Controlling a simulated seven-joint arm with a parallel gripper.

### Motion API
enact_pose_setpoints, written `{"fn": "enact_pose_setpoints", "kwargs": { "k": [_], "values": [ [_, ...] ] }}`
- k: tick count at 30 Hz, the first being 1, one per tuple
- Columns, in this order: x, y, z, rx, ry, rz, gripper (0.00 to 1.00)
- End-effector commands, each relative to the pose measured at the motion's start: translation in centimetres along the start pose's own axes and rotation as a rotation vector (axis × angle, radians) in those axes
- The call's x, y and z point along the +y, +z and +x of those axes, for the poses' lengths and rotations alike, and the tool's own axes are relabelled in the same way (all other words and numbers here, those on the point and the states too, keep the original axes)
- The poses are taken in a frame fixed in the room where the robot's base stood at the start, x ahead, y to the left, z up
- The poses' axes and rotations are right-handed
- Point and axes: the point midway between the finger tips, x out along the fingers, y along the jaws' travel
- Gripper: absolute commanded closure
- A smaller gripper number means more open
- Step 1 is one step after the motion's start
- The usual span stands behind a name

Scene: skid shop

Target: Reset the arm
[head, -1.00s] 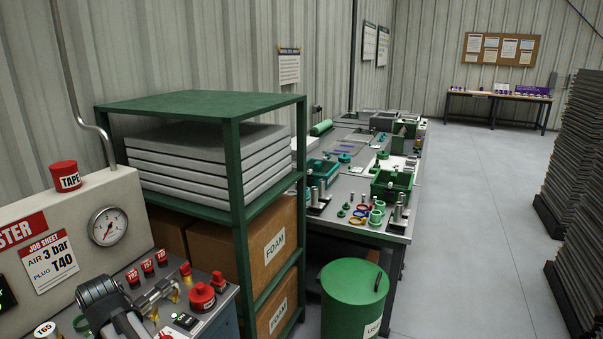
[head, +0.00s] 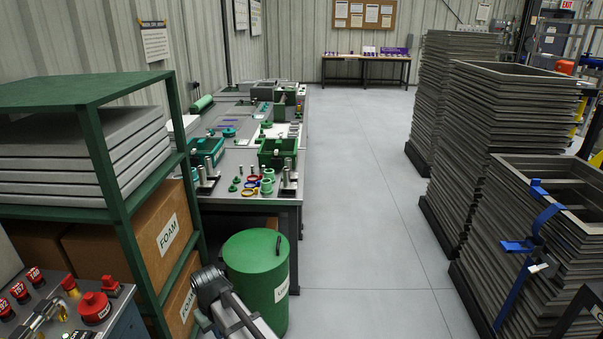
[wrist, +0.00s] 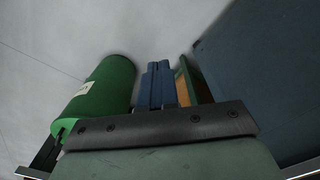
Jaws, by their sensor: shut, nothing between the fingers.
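My gripper (wrist: 157,82) shows in the wrist view as two blue-grey fingers close together, shut and empty, pointing down toward the grey floor. A green lidded drum (wrist: 102,90) lies to the left of the fingers in that view, and a strip of the shelf side (wrist: 192,80) is just to the right. In the head view my arm (head: 228,300) rises at the bottom, in front of the green drum (head: 257,270). The fingertips are not clear in the head view.
A green shelf (head: 110,190) with grey slabs and FOAM boxes (head: 160,240) stands left. A workbench (head: 245,200) with green trays is behind the drum. A bench with red plugs (head: 130,310) is at lower left. Stacked grey frames (head: 500,140) stand right. The aisle floor (head: 360,200) is clear.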

Motion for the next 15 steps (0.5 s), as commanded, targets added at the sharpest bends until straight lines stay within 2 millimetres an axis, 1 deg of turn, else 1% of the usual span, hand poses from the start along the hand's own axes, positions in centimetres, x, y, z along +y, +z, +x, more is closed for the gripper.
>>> {"fn": "enact_pose_setpoints", "kwargs": {
  "k": [1, 6, 8, 9, 11, 12, 15],
  "values": [
    [2.2, 1.3, 0.7, -0.003, 0.0, 0.04, 1.0],
    [8.2, 4.6, 2.7, -0.002, 0.0, 0.155, 1.0],
    [10.2, 5.8, 3.3, -0.001, 0.0, 0.196, 1.0],
    [11.4, 6.8, 3.8, -0.002, 0.0, 0.224, 1.0],
    [13.3, 8.2, 4.4, -0.002, 0.0, 0.265, 1.0],
    [14.5, 9.1, 4.8, -0.001, 0.001, 0.293, 1.0],
    [17.3, 11.7, 5.8, -0.002, 0.001, 0.361, 1.0]
  ]
}}
